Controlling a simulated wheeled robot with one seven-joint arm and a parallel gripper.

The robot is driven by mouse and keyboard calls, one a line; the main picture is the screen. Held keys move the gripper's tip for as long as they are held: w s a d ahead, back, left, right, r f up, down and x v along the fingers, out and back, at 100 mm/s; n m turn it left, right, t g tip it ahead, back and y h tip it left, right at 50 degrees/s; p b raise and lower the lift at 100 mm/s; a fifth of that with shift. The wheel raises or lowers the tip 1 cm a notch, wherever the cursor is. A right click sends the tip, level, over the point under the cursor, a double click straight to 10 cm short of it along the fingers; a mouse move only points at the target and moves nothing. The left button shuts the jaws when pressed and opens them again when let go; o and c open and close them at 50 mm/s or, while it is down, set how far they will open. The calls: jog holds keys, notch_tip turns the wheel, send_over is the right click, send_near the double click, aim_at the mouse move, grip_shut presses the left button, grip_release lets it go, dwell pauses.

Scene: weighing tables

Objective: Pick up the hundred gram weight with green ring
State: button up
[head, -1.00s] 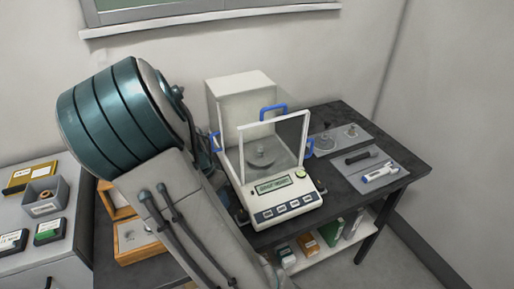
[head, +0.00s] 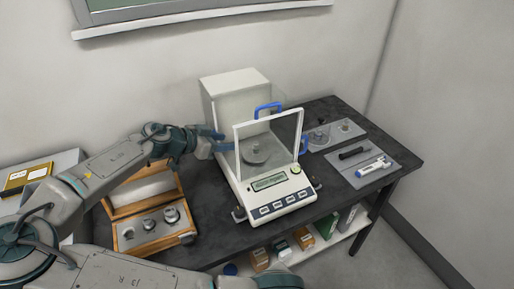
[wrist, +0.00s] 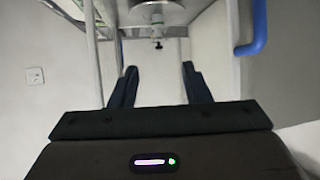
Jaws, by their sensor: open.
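My gripper (head: 214,141) is at the left side of the white balance (head: 265,184), at about the height of its weighing chamber. In the wrist view my gripper (wrist: 160,78) is open, with nothing between its two dark fingers. Several metal weights (head: 149,223) sit in the open wooden box (head: 146,243) left of the balance. A small grey object (head: 255,143) seems to stand on the balance pan (head: 256,157).
The balance's front glass has a white frame, and blue handles (head: 268,107) stick out around its chamber. Right of it, one grey tray (head: 335,133) holds small metal pieces and another (head: 362,168) holds a black tool and a pen-like tool. Dark table shows between box and balance.

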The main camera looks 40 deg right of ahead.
jog(key=p+x, duration=0.1)
jog(key=x, duration=0.5)
jog(key=shift+d+f, duration=0.1)
jog(key=shift+d, duration=0.05)
jog(key=shift+f+p+x, duration=0.15)
jog(key=shift+p+x, duration=0.4)
jog(key=shift+x, duration=1.1)
jog(key=shift+f+p+x, duration=0.15)
jog(key=shift+p+x, duration=0.4)
jog(key=shift+x, duration=1.05)
jog(key=shift+s, duration=0.1)
grip_shut()
